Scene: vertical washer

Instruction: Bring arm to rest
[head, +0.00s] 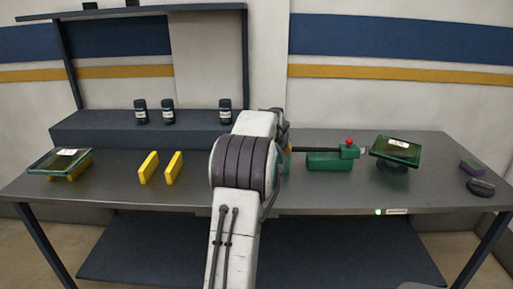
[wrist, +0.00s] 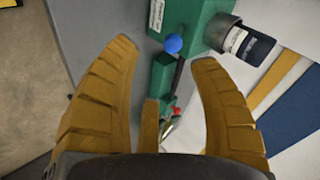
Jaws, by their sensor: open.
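My gripper (wrist: 165,55) shows in the wrist view with its two yellow fingers spread wide and nothing between them. In the head view my arm stands upright in the middle and hides most of my gripper. Past the fingers in the wrist view is a green machine (wrist: 206,24) with a blue knob (wrist: 173,44) and a small red part (wrist: 176,112). A dark bottle (wrist: 249,45) with a white label sits in a grey holder at the machine. In the head view a green unit (head: 325,160) with a red knob (head: 349,142) shows right of my arm.
The grey table (head: 120,190) carries a green tilted panel (head: 396,150) at right, small dark items (head: 480,187) at the right edge, two yellow blocks (head: 148,168), a green-topped tray (head: 60,161) at left and several dark bottles (head: 141,111) on a raised shelf (head: 100,129).

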